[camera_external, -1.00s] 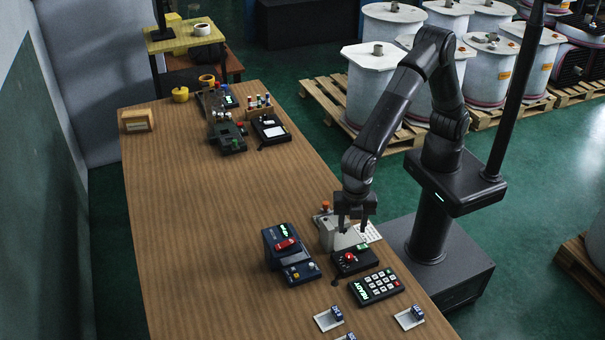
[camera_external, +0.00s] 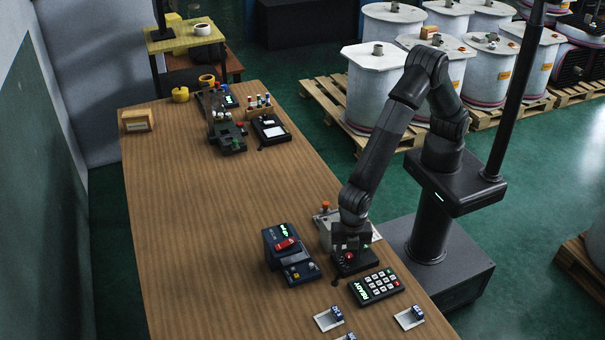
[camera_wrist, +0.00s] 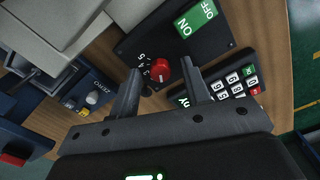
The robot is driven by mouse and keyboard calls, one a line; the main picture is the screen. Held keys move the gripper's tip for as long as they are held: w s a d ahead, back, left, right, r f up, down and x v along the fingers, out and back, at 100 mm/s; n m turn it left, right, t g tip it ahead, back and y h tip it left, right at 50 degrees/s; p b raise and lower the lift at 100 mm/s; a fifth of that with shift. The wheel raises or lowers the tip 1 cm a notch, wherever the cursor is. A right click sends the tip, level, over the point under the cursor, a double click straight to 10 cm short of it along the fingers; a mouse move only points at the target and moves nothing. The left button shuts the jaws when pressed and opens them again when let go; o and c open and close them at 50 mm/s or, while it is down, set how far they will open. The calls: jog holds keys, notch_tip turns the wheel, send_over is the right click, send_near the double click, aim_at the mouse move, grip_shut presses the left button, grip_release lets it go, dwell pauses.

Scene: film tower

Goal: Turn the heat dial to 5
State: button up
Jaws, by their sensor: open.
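The heat dial (camera_wrist: 160,70) is a round red knob on a black panel (camera_wrist: 215,52), with white numbers printed beside it, 3, 4 and 5 among them. Which number it points to is too small to tell. The dial also shows in the external view (camera_external: 348,257) on its small black box, below my gripper. My gripper (camera_wrist: 160,95) is open and empty in the wrist view, one finger on each side of the dial, apart from it as far as I can see. The panel also carries a green ON and OFF label (camera_wrist: 195,17). In the external view my gripper (camera_external: 350,250) hangs just over the box.
A black keypad (camera_external: 376,287) lies close in front of the dial's box. A dark blue device with a red switch (camera_external: 290,256) stands to the left. A grey box (camera_external: 326,232) stands right behind. The table's middle and left (camera_external: 200,230) are clear.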

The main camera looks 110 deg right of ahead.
jog(key=shift+c, duration=0.3)
grip_shut()
jog(key=shift+m, duration=0.3)
jog(key=m, duration=0.4)
jog(key=shift+m, duration=0.3)
jog(key=m, duration=1)
jog(key=shift+m, duration=0.4)
jog(key=m, duration=0.6)
jog(key=shift+m, duration=0.4)
